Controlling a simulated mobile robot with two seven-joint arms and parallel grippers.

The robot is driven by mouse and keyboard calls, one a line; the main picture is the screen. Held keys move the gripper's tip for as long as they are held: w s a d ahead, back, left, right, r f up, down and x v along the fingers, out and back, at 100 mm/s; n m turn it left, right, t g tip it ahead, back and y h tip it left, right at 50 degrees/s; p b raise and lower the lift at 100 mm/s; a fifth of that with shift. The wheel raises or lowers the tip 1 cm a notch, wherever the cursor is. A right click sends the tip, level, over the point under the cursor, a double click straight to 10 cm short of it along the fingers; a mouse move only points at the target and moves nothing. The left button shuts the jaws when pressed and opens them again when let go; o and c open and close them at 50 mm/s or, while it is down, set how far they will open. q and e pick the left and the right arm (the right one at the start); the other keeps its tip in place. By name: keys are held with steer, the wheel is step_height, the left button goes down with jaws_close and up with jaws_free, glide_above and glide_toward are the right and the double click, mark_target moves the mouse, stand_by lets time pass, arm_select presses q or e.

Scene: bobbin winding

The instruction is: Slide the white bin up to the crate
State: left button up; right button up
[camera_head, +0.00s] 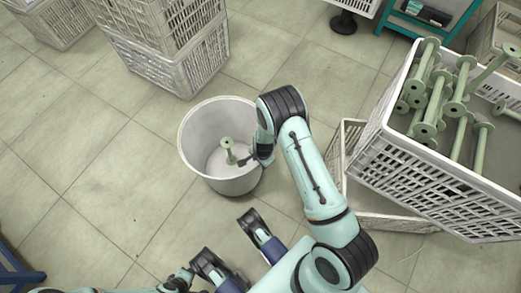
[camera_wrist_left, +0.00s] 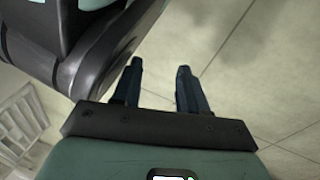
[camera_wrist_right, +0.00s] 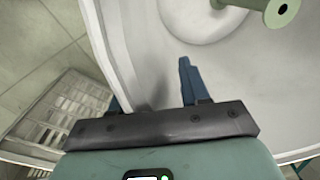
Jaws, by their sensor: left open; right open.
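The white bin (camera_head: 190,150) stands upright on the floor in the middle of the head view, with one green bobbin (camera_head: 228,150) inside. My right gripper (camera_head: 255,160) is at the bin's right rim. In the right wrist view my right gripper (camera_wrist_right: 150,82) is open, with one finger inside the bin (camera_wrist_right: 240,75) and the other partly hidden beyond its wall. The crate (camera_head: 440,192), full of green bobbins, is to the right, apart from the bin. My left gripper (camera_wrist_left: 159,70) is open and empty in the left wrist view, above bare floor.
A lower crate (camera_head: 385,218) is partly hidden beneath the full crate. Stacked grey crates (camera_head: 185,65) stand behind the bin at upper left. A teal stand (camera_head: 412,28) is at the top right. The tiled floor left of the bin is clear.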

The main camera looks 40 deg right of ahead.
steer(key=shift+r, duration=0.1)
steer(key=r+p, duration=0.1)
steer(key=r, duration=0.1)
steer(key=r+p, duration=0.1)
steer(key=r, duration=0.2)
steer(key=r+p, duration=0.1)
steer(key=r, duration=0.1)
steer(key=shift+s+r, duration=0.25)
steer(key=shift+r, duration=0.15)
steer(key=r+p, duration=0.1)
steer(key=r, duration=0.3)
steer(key=shift+s+r+p, duration=0.15)
steer(key=shift+s+p, duration=0.05)
steer(key=shift+p, duration=0.15)
steer(key=shift+r, duration=0.55)
arm_select(q)
step_height(320, 180, up, 7)
steer(key=w+d, duration=0.1)
steer(key=d, duration=0.1)
steer(key=shift+w+d+r+m+t, duration=0.2)
steer(key=shift+d+m+t, duration=0.1)
steer(key=shift+d, duration=0.1)
steer(key=shift+o, duration=0.2)
